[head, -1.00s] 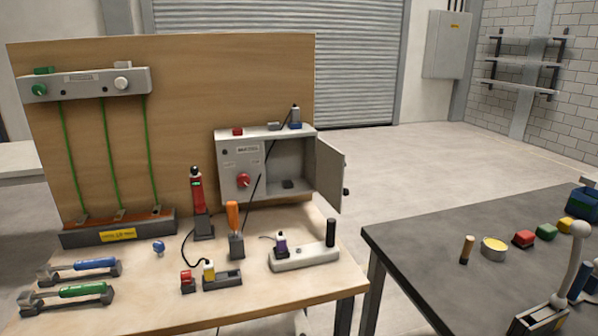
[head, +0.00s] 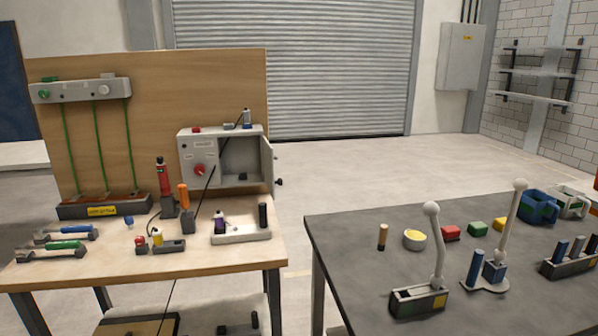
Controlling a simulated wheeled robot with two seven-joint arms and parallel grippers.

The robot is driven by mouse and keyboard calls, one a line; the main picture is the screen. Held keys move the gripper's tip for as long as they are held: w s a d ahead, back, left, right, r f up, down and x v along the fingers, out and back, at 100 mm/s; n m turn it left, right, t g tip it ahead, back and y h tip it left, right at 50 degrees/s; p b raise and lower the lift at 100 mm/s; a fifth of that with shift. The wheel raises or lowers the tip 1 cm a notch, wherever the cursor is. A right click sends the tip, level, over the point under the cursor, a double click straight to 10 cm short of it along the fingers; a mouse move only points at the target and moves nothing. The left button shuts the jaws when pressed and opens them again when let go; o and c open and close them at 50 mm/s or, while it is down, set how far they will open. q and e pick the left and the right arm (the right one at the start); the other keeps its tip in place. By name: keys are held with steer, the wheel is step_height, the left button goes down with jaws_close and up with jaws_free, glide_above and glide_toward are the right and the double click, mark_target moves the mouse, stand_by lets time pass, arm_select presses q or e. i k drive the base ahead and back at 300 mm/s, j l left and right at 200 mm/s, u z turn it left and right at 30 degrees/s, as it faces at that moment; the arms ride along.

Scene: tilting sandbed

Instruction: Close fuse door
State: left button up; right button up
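The grey fuse box (head: 203,158) is mounted on the wooden backboard at the right end of the light wooden bench. Its fuse door (head: 269,165) is hinged on the box's right side and stands open, swung outward, seen nearly edge-on. A dark knob (head: 279,182) sticks out from the door's outer face. The box's open compartment (head: 239,160) shows, and a red rotary knob (head: 199,170) is on its left front panel. Neither of my grippers is in the head view.
The wooden bench (head: 225,263) holds an orange-handled tool (head: 184,195), a red tester (head: 162,177) and a white base (head: 240,233). A dark table (head: 340,250) with levers and coloured blocks stands at right. A floor gap separates them.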

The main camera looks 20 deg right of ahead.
mark_target(268, 156)
steer(key=i+l, duration=0.1)
steer(key=l, duration=0.8)
steer(key=i+l, duration=0.1)
steer(key=l, duration=0.85)
steer(key=u, duration=0.05)
